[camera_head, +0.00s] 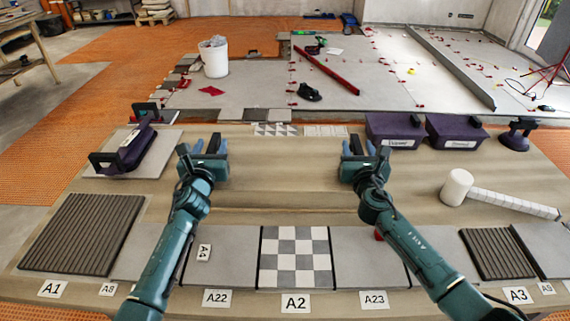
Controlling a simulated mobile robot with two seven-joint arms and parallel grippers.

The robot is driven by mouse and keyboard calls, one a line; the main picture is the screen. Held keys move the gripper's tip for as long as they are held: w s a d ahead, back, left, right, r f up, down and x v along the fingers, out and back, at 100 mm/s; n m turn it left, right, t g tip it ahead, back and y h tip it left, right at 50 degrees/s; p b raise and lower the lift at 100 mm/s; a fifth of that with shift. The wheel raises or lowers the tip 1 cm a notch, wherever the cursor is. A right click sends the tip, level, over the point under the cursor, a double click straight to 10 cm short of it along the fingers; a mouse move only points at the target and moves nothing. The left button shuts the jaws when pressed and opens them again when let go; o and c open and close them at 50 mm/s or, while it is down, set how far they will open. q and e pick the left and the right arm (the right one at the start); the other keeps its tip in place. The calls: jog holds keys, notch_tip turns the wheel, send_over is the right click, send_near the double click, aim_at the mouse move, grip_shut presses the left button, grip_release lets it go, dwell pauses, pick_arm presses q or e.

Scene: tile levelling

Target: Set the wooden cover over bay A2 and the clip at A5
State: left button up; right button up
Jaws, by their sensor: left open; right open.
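Bay A2 holds a checkered grey-and-white tile (295,256) behind the A2 label (295,304) at the front middle. A brown ribbed panel (83,233) lies at A1. A smaller ribbed panel (498,253) lies at A3. I cannot tell whether either is the wooden cover. A small red piece (379,235), perhaps a clip, is partly hidden by my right arm. No A5 label is readable. My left gripper (210,147) and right gripper (358,147) are open and empty above the bench, beyond the front row of tiles.
A purple suction handle (131,148) lies on a grey tile at left. Purple boxes (395,131) (455,133) and a purple cup tool (517,135) stand at the back right. A white mallet (456,187) lies at right. The middle of the bench (283,190) is clear.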

pick_arm(q)
jog(key=shift+w, duration=0.55)
pick_arm(e)
jog(key=shift+w, duration=0.55)
pick_arm(q)
jog(key=shift+c, duration=0.2)
pick_arm(e)
jog(key=shift+c, duration=0.2)
pick_arm(q)
grip_shut()
pick_arm(e)
grip_shut()
